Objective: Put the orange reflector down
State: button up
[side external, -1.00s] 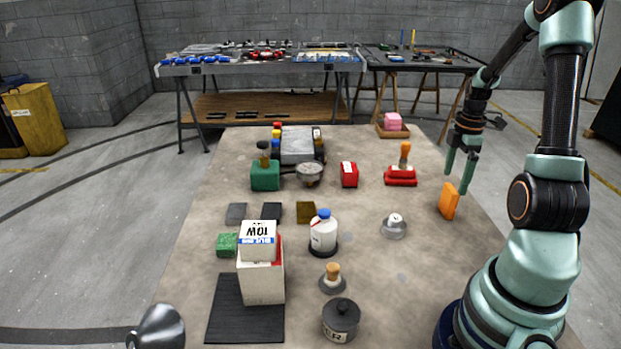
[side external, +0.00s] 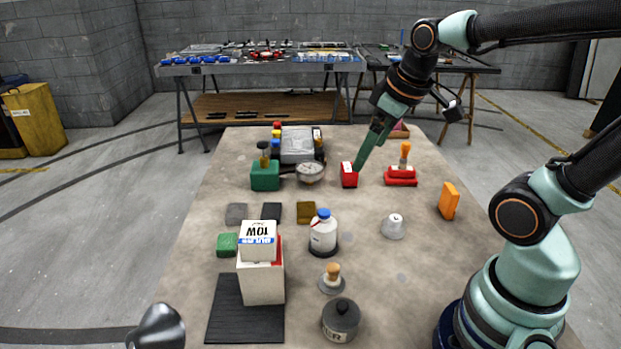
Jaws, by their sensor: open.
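The orange reflector (side external: 448,201) stands upright on the table at the right edge, with nothing touching it. My gripper (side external: 360,160) is well away from it, up and to the left, with its green fingers pointing down just above or behind the red block (side external: 349,176). The fingers are seen nearly edge-on and overlap in this view. No held object shows between them. Whether the fingertips touch the red block cannot be told.
A red stand with an orange-handled tool (side external: 402,176) is between the red block and the reflector. A small silver cup (side external: 393,226), a white bottle (side external: 323,234) and a white carton (side external: 262,280) stand nearer. The table between cup and reflector is clear.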

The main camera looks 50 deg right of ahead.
jog(key=shift+m+t+y, duration=0.4)
jog(key=shift+m+t, duration=0.1)
jog(key=shift+m, duration=0.4)
jog(key=a, duration=0.2)
jog(key=s+a, duration=0.1)
jog(key=a, duration=0.2)
jog(key=shift+s+a+r, duration=0.25)
jog(key=shift+a+r, duration=0.05)
jog(key=shift+r, duration=0.1)
